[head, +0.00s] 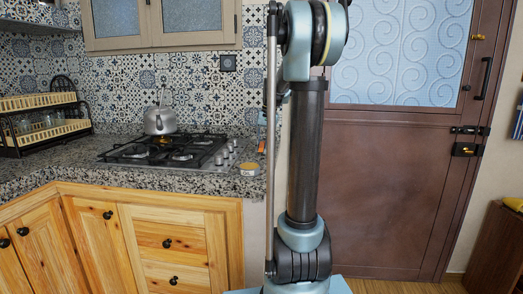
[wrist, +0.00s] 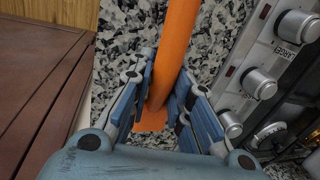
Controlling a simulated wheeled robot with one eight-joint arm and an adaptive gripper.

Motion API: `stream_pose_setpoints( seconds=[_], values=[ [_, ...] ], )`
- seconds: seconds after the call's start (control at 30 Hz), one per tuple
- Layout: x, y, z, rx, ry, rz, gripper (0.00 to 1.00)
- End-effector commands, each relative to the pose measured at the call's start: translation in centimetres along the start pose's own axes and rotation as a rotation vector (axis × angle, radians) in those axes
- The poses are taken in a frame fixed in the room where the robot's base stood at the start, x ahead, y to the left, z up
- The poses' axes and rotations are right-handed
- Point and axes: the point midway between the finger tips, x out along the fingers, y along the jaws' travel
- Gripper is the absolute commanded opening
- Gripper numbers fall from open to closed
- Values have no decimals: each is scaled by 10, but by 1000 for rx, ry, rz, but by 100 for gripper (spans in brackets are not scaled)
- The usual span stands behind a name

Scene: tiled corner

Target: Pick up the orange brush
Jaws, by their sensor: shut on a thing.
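The orange brush (wrist: 176,45) shows in the wrist view as a long orange bar that runs from the top edge down between my fingers. A wider orange part shows at its lower end, between the fingers. My gripper (wrist: 160,92) is shut on the brush, with blue finger pads on both sides of it. The speckled granite counter (wrist: 215,45) lies beneath.
The gas stove (head: 165,150) carries a kettle (head: 160,120). Its knobs (wrist: 262,83) are close on the right in the wrist view. A small round tin (head: 249,169) sits at the counter edge. A dish rack (head: 40,120) stands left. A brown door (head: 385,190) is behind my arm.

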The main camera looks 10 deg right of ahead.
Motion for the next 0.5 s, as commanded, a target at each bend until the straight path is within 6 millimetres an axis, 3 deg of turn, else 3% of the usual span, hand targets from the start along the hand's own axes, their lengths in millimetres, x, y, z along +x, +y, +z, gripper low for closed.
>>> stream_pose_setpoints(
  seconds=[0.23,0.5],
  values=[
    [-15,-3,0,0,0,0,0],
    [-60,-12,0,0,0,0,0]
  ],
)
